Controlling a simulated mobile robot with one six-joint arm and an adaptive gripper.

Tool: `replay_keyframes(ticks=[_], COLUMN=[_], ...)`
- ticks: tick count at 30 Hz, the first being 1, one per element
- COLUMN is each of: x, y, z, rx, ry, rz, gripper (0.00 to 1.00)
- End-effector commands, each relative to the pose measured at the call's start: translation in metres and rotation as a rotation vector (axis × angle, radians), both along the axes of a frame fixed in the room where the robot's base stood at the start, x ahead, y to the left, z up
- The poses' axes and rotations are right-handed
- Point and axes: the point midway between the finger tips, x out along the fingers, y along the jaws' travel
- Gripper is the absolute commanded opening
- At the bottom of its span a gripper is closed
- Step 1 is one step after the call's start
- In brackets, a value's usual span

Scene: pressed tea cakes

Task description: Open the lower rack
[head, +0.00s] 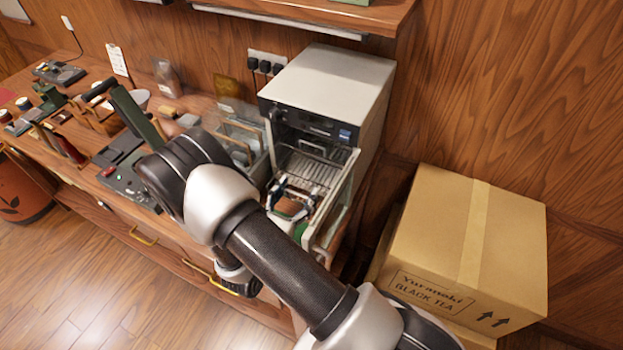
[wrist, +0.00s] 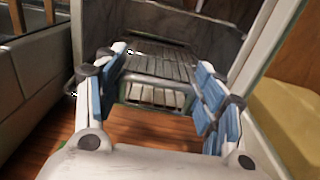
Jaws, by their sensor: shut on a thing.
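The white oven-like cabinet (head: 335,85) stands against the wall with its glass door (head: 338,200) swung open to the right. Its slatted metal rack (head: 312,168) shows inside, and a second, lower layer is hard to make out in the head view. In the wrist view the slatted rack (wrist: 160,65) lies ahead, with a lower rack's front bars (wrist: 155,95) under its edge. My gripper (head: 295,200) is in front of the opening.
A cardboard box (head: 465,245) stands to the right, close to the open door. Clear glass-like panels (head: 240,140) stand left of the cabinet on the wooden counter, with small tools farther left. A shelf (head: 370,15) hangs above.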

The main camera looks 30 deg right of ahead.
Motion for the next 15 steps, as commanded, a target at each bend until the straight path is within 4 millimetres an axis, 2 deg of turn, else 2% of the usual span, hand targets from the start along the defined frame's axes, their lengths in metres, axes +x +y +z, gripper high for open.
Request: replay_keyframes(ticks=[1, 6, 15], x=[-0.01, -0.028, -0.04], y=[0.008, 0.03, 0.042], z=[-0.001, -0.002, -0.001], rx=[-0.004, -0.003, -0.005], ry=[0.01, 0.009, 0.01], rz=[-0.001, -0.005, -0.011], gripper=[0.2, 0.2, 0.2])
